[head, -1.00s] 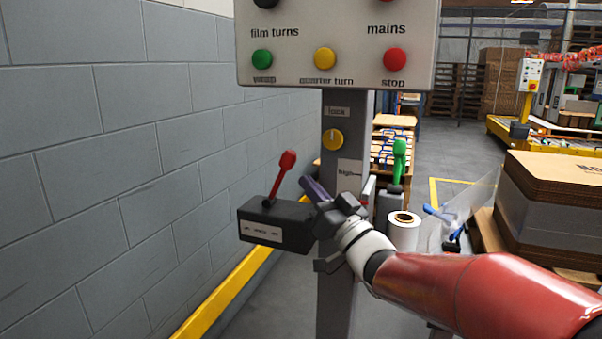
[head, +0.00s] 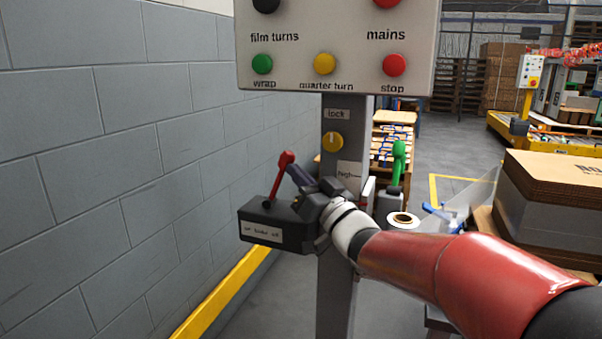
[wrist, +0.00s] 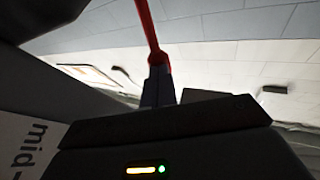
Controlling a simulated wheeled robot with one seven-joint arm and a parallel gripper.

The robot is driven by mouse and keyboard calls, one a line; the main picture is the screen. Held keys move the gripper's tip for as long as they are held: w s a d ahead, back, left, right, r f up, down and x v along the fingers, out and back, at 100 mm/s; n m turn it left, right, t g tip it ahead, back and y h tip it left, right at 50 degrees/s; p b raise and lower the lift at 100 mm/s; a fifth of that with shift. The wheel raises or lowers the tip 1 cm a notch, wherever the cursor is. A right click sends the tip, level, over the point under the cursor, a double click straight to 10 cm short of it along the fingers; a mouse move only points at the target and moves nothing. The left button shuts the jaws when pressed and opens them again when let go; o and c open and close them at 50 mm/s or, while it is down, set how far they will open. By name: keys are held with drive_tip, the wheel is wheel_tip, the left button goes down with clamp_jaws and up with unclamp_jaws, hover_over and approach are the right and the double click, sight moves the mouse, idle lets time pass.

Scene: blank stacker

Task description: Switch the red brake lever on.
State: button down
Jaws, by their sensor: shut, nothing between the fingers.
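The red brake lever (head: 277,180) rises from a black box (head: 258,216) on the left of the grey post and leans to the right, toward the label's right end. The label is small; it seems to read on, brake, off. My gripper (head: 292,170) is shut and empty. Its fingertips are at the lever's right side, just below the red knob. In the wrist view the red lever (wrist: 148,30) runs up from the dark fingertips (wrist: 158,66), very close to them. I cannot tell whether they touch.
A panel (head: 300,50) with several coloured buttons hangs above the box. A yellow lock knob (head: 333,142) is on the post (head: 336,115). A green lever (head: 398,160) stands right of the post. A block wall (head: 120,170) fills the left.

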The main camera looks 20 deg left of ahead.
drive_tip(key=r+p, duration=0.1)
drive_tip(key=a+r+g+p, duration=0.1)
drive_tip(key=shift+n+h+p, duration=0.3)
drive_tip(key=shift+n, duration=0.1)
drive_tip(key=a+r+n+g+h+p, duration=0.1)
drive_tip(key=a+p, duration=0.3)
drive_tip(key=a, duration=0.3)
drive_tip(key=shift+w+a+n+h+p, duration=0.3)
drive_tip(key=shift+a+h+p, duration=0.05)
drive_tip(key=shift+h+p, duration=0.05)
drive_tip(key=shift+s+a+r+g, duration=0.15)
drive_tip(key=shift+r+g, duration=0.1)
drive_tip(key=shift+g, duration=0.15)
